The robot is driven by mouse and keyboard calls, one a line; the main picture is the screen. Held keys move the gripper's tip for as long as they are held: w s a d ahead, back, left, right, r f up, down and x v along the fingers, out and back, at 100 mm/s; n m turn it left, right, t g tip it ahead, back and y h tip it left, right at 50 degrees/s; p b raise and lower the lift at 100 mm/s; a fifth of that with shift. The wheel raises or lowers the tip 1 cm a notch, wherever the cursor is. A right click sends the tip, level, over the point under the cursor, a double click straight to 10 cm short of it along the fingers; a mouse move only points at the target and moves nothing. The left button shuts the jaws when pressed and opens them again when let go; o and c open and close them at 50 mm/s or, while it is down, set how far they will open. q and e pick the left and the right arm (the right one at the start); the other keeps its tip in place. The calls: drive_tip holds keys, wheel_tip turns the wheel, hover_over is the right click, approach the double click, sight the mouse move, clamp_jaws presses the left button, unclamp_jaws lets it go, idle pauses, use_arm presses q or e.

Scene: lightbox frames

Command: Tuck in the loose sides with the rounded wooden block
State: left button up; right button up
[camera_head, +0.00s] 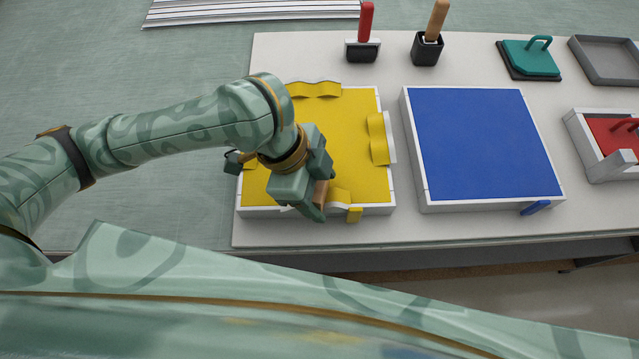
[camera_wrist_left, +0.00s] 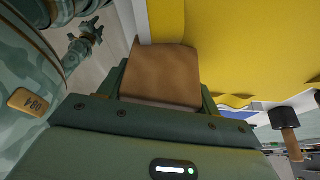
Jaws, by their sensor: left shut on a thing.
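My left gripper (camera_head: 319,204) is shut on the brown wooden block (camera_head: 321,191) at the front edge of the yellow-faced frame (camera_head: 355,110). The block also shows in the left wrist view (camera_wrist_left: 160,72), with a rounded upper edge beside the yellow sheet (camera_wrist_left: 250,40) and white rim. My arm hides much of the left side. A small patterned part, perhaps my right gripper (camera_wrist_left: 85,40), shows in the left wrist view, its fingers unclear.
A blue-faced frame (camera_head: 480,145) with a small blue tab lies to the right on the table (camera_head: 400,232). Behind stand a red-handled tool (camera_head: 364,35) and a wooden-handled one (camera_head: 430,40). A teal-handled pad (camera_head: 530,57), grey tray (camera_head: 605,60) and red-inlaid box (camera_head: 605,140) are farther right.

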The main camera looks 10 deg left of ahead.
sight(322, 183)
use_arm(q)
drive_tip(key=shift+f+p, duration=0.15)
drive_tip(key=shift+p, duration=0.35)
idle(1.3)
wheel_tip(322, 183, up, 4)
drive_tip(key=p, duration=0.5)
wheel_tip(322, 183, up, 3)
drive_tip(key=p, duration=0.4)
drive_tip(key=shift+p, duration=0.35)
drive_tip(key=shift+r, duration=0.2)
